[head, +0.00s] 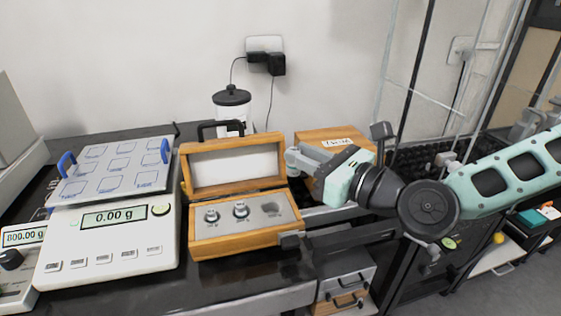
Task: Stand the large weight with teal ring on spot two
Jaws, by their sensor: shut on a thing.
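My gripper (300,162) reaches in from the right, at the right edge of the raised lid of the wooden weight box (236,240). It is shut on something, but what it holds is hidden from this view. The open box shows two metal weights, one at the left (211,216) and one in the middle (240,210). The recess at the right (270,209) looks empty. I cannot make out a teal ring on any weight. A grey plate with several outlined spots (118,168) sits on the scale at the left. The spots look bare; their labels are too small to read.
The white scale (110,250) reads 0.00 g. Another instrument (22,237) at far left shows 800.00 g. Blue handles flank the spot plate. A dark-lidded container (232,105) stands behind the box, and a wooden case (325,138) behind my gripper. Drawers (345,285) are below right.

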